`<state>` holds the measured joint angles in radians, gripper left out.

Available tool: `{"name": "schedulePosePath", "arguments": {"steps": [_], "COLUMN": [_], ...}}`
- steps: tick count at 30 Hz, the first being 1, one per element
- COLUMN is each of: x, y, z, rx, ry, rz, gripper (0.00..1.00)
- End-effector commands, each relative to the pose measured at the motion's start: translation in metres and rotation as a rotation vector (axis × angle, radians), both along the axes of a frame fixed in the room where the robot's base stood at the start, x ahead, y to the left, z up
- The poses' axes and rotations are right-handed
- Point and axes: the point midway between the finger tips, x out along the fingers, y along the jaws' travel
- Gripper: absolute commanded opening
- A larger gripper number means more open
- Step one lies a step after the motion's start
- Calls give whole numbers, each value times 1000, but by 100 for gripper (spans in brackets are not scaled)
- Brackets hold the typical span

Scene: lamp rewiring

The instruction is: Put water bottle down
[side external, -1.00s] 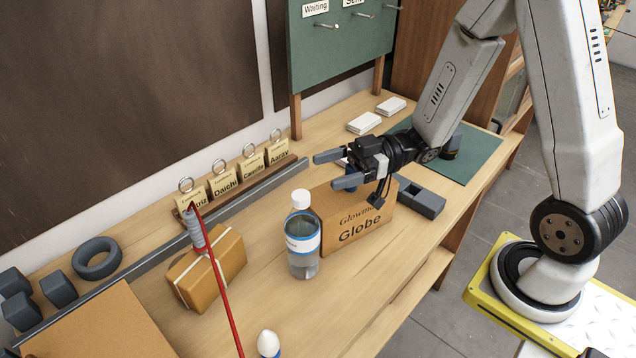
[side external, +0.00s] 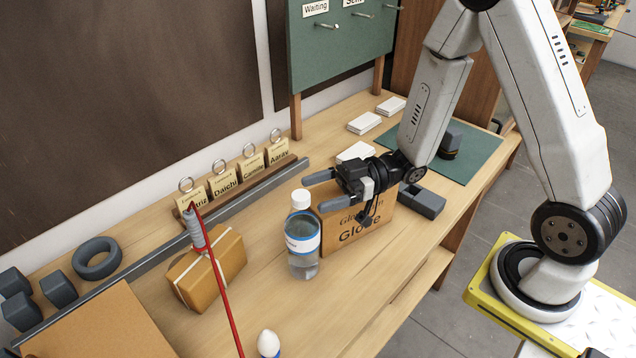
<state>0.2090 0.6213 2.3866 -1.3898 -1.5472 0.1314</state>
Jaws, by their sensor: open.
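The water bottle (side external: 303,252) is clear with a white cap and a blue-and-white label. It stands upright on the wooden bench (side external: 290,310), just left of the Globe box. My gripper (side external: 318,190) is open, with its two fingers pointing left, just right of the bottle's cap and above the box. Nothing shows between the fingers. I cannot tell whether a finger touches the bottle.
The cardboard Globe box (side external: 352,242) stands right behind the bottle, partly hidden by my gripper. A grey rail (side external: 160,262) runs along the back.

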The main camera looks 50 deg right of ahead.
Motion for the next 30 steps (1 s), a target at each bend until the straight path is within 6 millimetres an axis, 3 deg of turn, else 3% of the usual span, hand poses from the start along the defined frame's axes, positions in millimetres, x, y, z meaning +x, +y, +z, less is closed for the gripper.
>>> {"name": "schedulePosePath", "arguments": {"steps": [14, 30], "x": [4, 23], "y": [10, 50], "z": [0, 0], "rx": [-1, 0], "ry": [0, 0], "rz": [2, 1], "gripper": [87, 87]}}
